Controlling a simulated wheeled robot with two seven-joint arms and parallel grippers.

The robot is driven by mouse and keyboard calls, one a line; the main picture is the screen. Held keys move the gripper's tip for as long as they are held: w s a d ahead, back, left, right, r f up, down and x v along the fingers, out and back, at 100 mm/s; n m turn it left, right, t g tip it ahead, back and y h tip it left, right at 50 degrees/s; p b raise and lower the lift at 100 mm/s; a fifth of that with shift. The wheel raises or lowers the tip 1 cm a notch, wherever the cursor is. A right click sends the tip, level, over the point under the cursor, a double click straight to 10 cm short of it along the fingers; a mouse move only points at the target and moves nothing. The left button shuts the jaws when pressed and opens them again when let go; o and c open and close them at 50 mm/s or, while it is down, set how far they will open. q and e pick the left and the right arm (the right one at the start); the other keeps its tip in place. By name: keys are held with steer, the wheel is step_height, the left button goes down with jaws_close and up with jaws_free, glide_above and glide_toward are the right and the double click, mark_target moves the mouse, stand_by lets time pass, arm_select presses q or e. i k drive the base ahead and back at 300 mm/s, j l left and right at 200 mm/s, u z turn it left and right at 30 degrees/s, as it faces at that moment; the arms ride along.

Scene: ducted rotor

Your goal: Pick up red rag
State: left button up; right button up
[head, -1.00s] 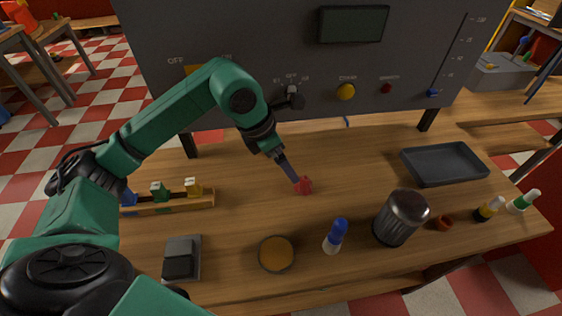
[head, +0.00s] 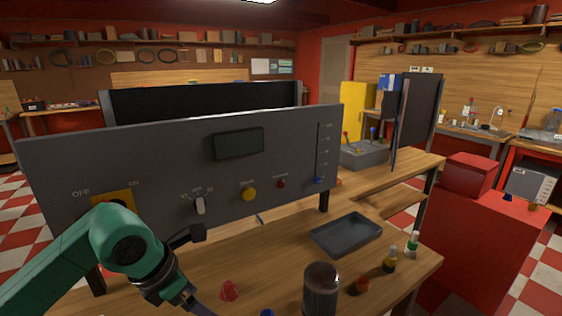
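The red rag (head: 229,290) is a small crumpled peak on the wooden bench, near the bottom of the head view, left of the dark cylindrical jar. My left gripper (head: 202,309) is just left of and below the rag in the picture. The bottom edge cuts off its fingertips, so its opening is hidden. A gap shows between the visible part of the gripper and the rag. My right gripper is not in view.
A grey control panel (head: 100,165) stands behind the rag. Bare bench lies between rag and tray.

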mark_target(229, 293)
steer(key=k+l, duration=0.2)
steer(key=k, duration=0.15)
steer(key=k+l, duration=0.2)
steer(key=k, duration=0.2)
steer(key=k+l, duration=0.25)
steer(key=k, duration=0.1)
